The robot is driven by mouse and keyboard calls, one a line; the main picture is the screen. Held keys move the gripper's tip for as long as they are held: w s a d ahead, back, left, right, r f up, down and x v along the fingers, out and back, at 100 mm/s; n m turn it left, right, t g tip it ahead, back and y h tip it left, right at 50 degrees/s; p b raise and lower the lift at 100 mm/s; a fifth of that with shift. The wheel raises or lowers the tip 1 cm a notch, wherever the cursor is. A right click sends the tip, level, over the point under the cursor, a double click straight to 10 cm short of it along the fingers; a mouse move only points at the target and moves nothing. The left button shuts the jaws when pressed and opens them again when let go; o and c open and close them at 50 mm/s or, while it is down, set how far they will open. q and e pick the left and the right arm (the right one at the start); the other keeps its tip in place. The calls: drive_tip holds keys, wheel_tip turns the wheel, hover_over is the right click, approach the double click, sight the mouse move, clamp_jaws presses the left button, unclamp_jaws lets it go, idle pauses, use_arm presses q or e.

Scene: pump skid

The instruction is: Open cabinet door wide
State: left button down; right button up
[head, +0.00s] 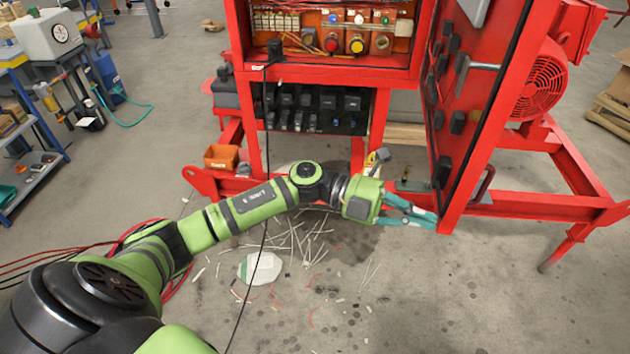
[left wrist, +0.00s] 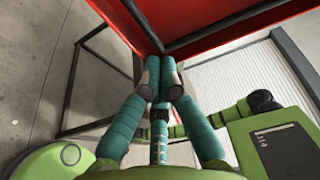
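The red cabinet (head: 398,72) stands with its front open in the head view. Its door (head: 483,107) is swung out to the right, with dark fittings and a grey handle (head: 481,66) on the face I see. My left gripper (head: 436,216) is at the door's lower near corner. In the left wrist view, its teal fingers (left wrist: 161,80) come together at the tips, just under a red panel edge (left wrist: 215,32). They look shut with nothing seen between them; I cannot tell whether they touch the door. My right gripper is out of view.
The red skid frame (head: 535,206) and a red motor fan (head: 538,88) lie right of the door. An orange bin (head: 221,157) sits at the cabinet's left. Wire scraps and a pale disc (head: 260,268) lie on the floor. Open floor shows at the front right.

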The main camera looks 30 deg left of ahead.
use_arm(q)
drive_tip(key=w+d+t, duration=0.1)
drive_tip(key=w+d, duration=0.3)
drive_tip(key=d, duration=0.3)
drive_tip(key=w+d+n+t, duration=0.1)
drive_tip(key=w+d, duration=0.3)
drive_tip(key=d, duration=0.4)
drive_tip(key=shift+w+n+y, duration=0.3)
drive_tip(key=shift+w, duration=0.1)
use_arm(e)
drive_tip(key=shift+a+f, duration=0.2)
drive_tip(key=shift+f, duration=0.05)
use_arm(q)
drive_tip(key=shift+f, duration=0.1)
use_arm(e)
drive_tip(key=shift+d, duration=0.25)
